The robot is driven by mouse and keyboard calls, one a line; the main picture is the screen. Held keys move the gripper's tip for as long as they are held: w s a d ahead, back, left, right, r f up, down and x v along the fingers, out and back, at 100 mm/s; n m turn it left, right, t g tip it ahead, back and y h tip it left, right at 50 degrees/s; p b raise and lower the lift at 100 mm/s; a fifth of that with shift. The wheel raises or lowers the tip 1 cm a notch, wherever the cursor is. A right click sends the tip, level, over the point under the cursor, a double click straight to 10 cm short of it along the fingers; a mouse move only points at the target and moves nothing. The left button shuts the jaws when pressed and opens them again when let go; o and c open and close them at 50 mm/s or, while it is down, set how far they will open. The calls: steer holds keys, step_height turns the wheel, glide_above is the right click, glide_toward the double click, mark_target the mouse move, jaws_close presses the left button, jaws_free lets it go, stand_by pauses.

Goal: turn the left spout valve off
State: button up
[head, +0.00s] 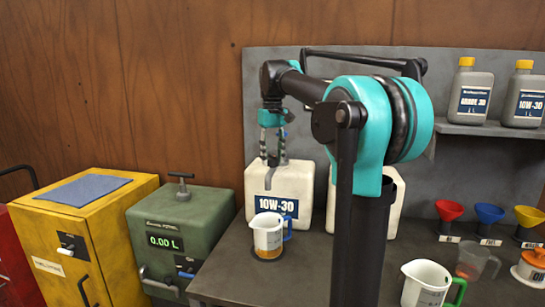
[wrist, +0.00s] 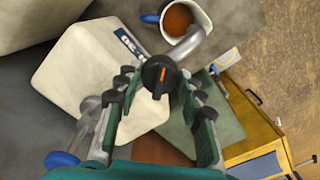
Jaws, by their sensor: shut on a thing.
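The white 10W-30 container (head: 283,182) stands on the bench at the left, and it also shows in the wrist view (wrist: 85,75). Its valve is a black round knob (wrist: 158,72) with an orange mark, beside a grey metal spout (wrist: 188,46). The orange mark runs nearly up and down in the wrist picture. My gripper (head: 273,162) is above the container, its fingers pointing down. In the wrist view my gripper (wrist: 160,86) has its fingers on both sides of the knob and is shut on it. A white measuring cup with a blue handle (head: 268,233) holds amber oil below the spout.
A second white container stands mostly behind my arm. A green pump box (head: 180,222) reading 0.00 L and a yellow cabinet (head: 85,215) stand left. A green-handled jug (head: 425,285) and coloured funnels (head: 489,213) are at the right. Bottles (head: 475,92) stand on a shelf.

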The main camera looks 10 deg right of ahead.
steer(key=n, duration=0.5)
steer(key=shift+n, duration=2.5)
steer(key=o, duration=1.2)
steer(key=shift+r, duration=0.1)
step_height(320, 180, up, 12)
